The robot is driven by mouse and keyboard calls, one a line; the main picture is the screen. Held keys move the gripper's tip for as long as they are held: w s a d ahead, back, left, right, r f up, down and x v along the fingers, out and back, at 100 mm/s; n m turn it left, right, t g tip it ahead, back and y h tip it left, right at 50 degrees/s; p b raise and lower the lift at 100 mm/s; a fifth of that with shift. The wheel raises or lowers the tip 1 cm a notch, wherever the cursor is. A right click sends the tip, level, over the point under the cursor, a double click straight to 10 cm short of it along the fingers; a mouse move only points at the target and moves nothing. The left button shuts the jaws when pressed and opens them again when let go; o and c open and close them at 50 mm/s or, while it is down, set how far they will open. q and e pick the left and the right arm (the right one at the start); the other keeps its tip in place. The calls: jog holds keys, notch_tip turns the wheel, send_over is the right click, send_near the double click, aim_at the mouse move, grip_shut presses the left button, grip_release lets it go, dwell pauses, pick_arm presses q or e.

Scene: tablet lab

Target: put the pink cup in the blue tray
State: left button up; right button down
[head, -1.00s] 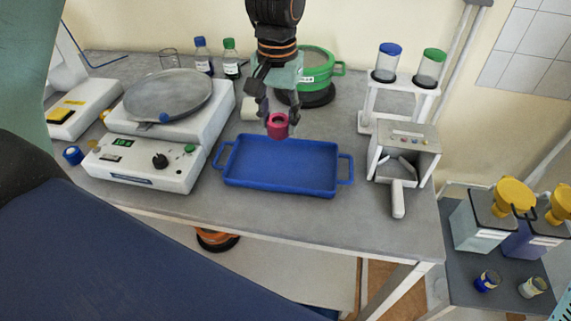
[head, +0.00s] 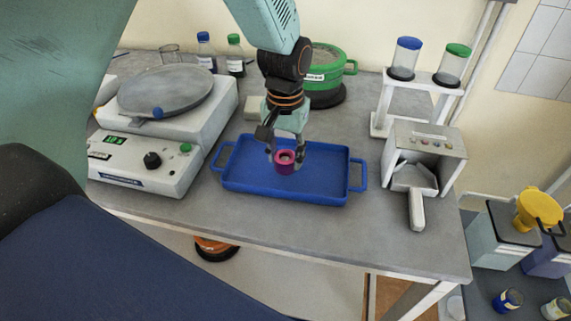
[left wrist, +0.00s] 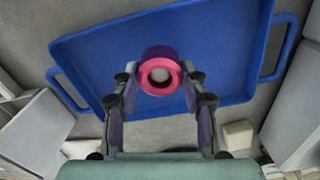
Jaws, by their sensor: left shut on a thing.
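The pink cup (head: 285,166) is small and round with an open top. My left gripper (head: 286,153) is shut on it, one finger on each side. In the head view the cup shows over the middle of the blue tray (head: 240,185), a shallow tray with a handle at each end. In the left wrist view the cup (left wrist: 160,74) sits between the fingertips, with the blue tray (left wrist: 225,60) behind it. I cannot tell whether the cup's base touches the tray floor. My right gripper is not in view.
A white scale-like device (head: 150,165) with a round plate stands left of the tray. A grey-white box with a chute (head: 425,155) stands to its right. A green pot (head: 325,70) and a rack with capped jars (head: 405,85) are behind. The tray looks otherwise empty.

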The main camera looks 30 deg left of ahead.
aim_at(286, 166)
pick_arm(q)
jog(key=shift+s+d+f, duration=0.15)
jog(key=shift+d+f, duration=0.05)
jog(key=shift+f, duration=0.55)
jog(key=shift+s+d+f, duration=0.15)
jog(key=shift+f, duration=0.55)
jog(key=shift+w+a+f, duration=0.25)
jog(key=shift+a, duration=0.05)
jog(key=o, duration=1.3)
jog(key=shift+s+d+r, duration=0.2)
jog(key=shift+d, duration=0.05)
jog(key=shift+o, duration=0.2)
jog(key=shift+a+f, duration=0.1)
jog(key=shift+w+a, duration=0.1)
jog(key=shift+w, duration=0.05)
